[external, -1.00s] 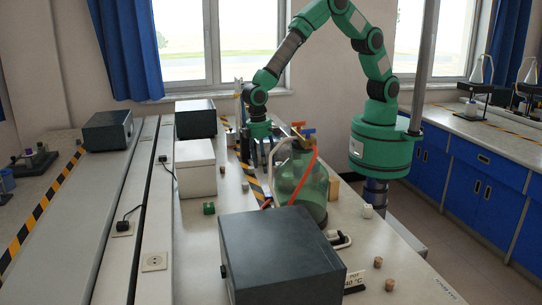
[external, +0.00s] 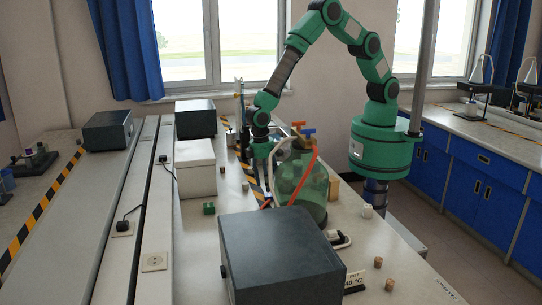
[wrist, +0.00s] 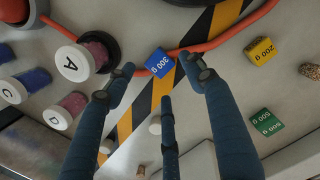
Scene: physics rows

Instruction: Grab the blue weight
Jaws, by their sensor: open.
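The blue weight (wrist: 160,62), a small block marked 300 g, lies on the bench across the black-and-yellow striped tape in the wrist view. My gripper (wrist: 165,82) is open and empty, with its fingers spread on either side of the blue weight in the picture; I cannot tell the height gap. In the external view my gripper (external: 264,165) is low over the bench, behind and left of the green glass bottle (external: 302,186). I cannot make out the blue weight there.
A red hose (wrist: 225,42) runs right beside the blue weight. A yellow weight (wrist: 262,51) and a green weight (wrist: 265,122) lie to the right. A dark box (external: 280,258) stands at the front.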

